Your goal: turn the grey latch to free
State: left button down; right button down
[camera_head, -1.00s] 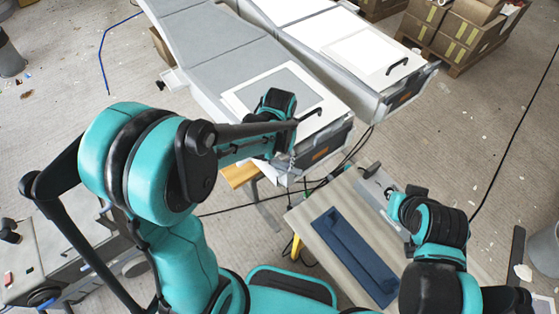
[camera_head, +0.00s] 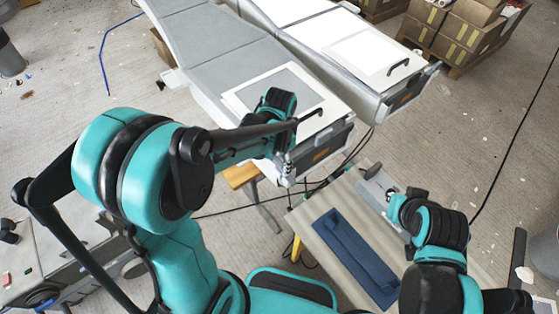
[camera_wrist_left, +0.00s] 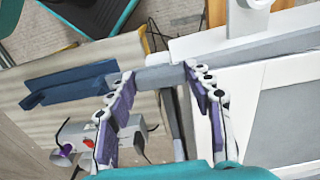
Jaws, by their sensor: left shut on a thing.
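The grey latch (camera_wrist_left: 160,77) shows in the left wrist view as a short grey bar at the edge of a mould. My left gripper (camera_wrist_left: 160,74) is shut on it, with one fingertip at each end of the visible bar. In the head view my left gripper (camera_head: 284,168) is at the front corner of the nearer mould (camera_head: 222,62), and my arm and wrist hide most of the latch there. My right gripper (camera_head: 393,207) is beside a grey box on the bench, and its fingers are too hidden to read.
A wooden bench (camera_head: 345,192) stands in front of the moulds, with a blue tray (camera_head: 352,258) and the grey box (camera_head: 374,186) on it. A second mould (camera_head: 345,40) lies right of the first. Cardboard boxes (camera_head: 455,30) are stacked behind. Cables run under the moulds.

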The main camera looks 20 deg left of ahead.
aim_at(281, 163)
pick_arm(q)
jog(key=shift+w+d, duration=0.1)
dwell(0.3)
jog(key=c, duration=0.6)
grip_release()
jog(key=shift+c, duration=0.2)
jog(key=shift+w+d, duration=0.1)
jog(key=shift+r, duration=0.1)
jog(key=shift+r, duration=0.35)
notch_tip(281, 163, up, 11)
